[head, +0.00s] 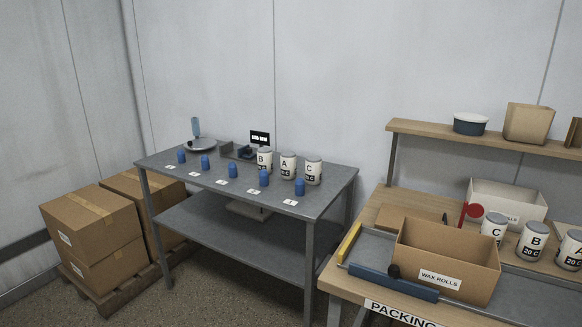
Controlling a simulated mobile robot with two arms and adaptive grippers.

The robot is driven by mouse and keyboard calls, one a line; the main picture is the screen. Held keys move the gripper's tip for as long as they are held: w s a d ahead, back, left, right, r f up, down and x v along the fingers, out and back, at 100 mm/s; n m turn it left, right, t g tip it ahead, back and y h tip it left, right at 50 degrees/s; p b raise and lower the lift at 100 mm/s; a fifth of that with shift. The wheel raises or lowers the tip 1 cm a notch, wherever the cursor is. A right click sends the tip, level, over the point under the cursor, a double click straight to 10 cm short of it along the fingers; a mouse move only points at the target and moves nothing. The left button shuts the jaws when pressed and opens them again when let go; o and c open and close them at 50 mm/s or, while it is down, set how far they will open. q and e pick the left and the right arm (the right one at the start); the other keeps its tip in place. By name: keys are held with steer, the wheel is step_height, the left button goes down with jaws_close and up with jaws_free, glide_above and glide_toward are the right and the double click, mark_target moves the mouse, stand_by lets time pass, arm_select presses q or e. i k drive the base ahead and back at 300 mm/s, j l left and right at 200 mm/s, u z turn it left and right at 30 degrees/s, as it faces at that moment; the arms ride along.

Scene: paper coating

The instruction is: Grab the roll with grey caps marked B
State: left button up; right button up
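A white roll marked B (264,162) stands upright at the back of the grey metal table, left of rolls marked A (288,166) and C (313,171). A second roll marked B (532,241) stands on the packing table at the right, between a roll marked C (493,228) and a roll marked A (570,250) near the picture's edge. The ends of the packing table rolls look grey; the cap colour of the smaller, farther rolls is hard to tell. Neither of my grippers is in view.
Several blue cylinders (264,178) stand along the grey table (215,181) behind small labels. An open WAX ROLLS box (446,257) and a white box (506,204) stand on the packing table. Cartons (93,232) sit on a pallet at left. Floor shows between the tables.

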mark_target(534, 235)
steer(key=z, duration=1.45)
